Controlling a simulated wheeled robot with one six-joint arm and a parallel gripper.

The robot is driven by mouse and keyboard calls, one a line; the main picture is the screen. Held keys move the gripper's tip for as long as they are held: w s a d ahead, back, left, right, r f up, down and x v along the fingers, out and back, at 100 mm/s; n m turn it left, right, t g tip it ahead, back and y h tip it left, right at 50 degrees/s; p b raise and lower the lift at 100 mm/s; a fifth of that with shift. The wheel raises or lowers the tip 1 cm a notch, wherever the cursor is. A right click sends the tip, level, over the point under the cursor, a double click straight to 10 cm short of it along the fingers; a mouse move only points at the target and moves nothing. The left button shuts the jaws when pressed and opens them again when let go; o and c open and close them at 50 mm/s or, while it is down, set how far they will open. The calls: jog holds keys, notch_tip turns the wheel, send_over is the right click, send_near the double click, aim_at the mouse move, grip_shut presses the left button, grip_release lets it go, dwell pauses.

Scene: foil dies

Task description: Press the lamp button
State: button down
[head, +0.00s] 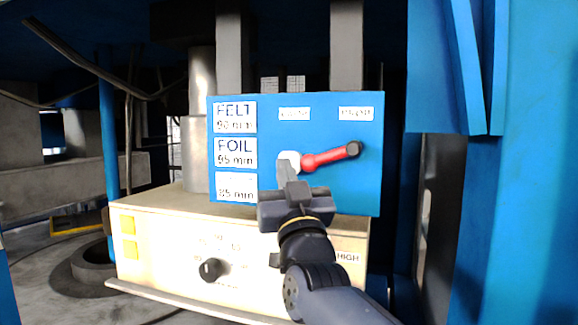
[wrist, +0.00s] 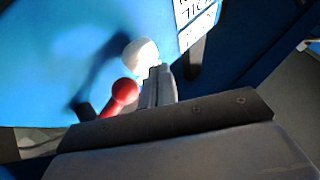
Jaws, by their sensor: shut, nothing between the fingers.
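A blue panel (head: 240,102) faces me and carries a white round knob-like button (head: 291,157). My gripper (head: 283,170) is shut and empty, with its tips right at the button's lower left in the head view. In the wrist view the fingertips (wrist: 158,72) are close beside the white button (wrist: 141,53). I cannot tell whether they touch it. The button's lower part is partly hidden by the fingers in the head view. No marking on the button can be read.
A red lever (head: 326,157) with a black end (head: 353,149) sits just right of the button; it is also close to the fingers in the wrist view (wrist: 122,95). A cream box (head: 160,241) with a black knob (head: 210,269) stands below. Blue uprights (head: 535,160) flank the right.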

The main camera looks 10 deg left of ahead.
jog(key=s, duration=0.5)
jog(key=shift+a+b, duration=0.2)
jog(key=shift+b, duration=0.15)
